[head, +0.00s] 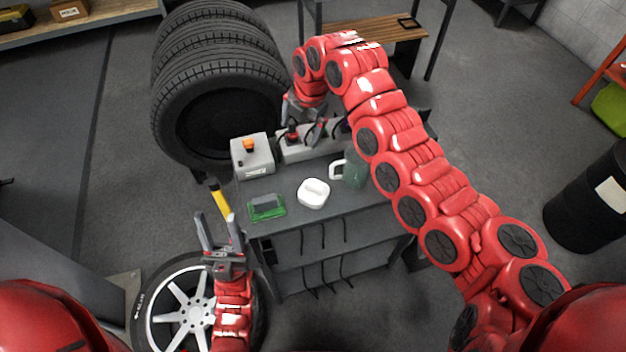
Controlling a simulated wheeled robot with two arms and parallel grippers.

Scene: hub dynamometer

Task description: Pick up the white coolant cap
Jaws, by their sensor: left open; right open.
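The white coolant cap (313,193), a rounded white piece with a raised grip, sits on the dark grey bench top (345,200) near its front edge, with nothing touching it. My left gripper (218,222) is open and empty, left of the bench's front corner and well to the left of the cap. My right gripper (305,130) is open behind the cap, at the back of the bench near a light grey block (318,148). Its fingertips are partly hard to make out against that block.
On the bench are a green tray (267,213), a grey box with an orange knob (252,157) and a translucent green container (355,172) beside a white loop (337,169). Stacked tyres (215,85) stand behind. A wheel (165,305) lies below my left gripper.

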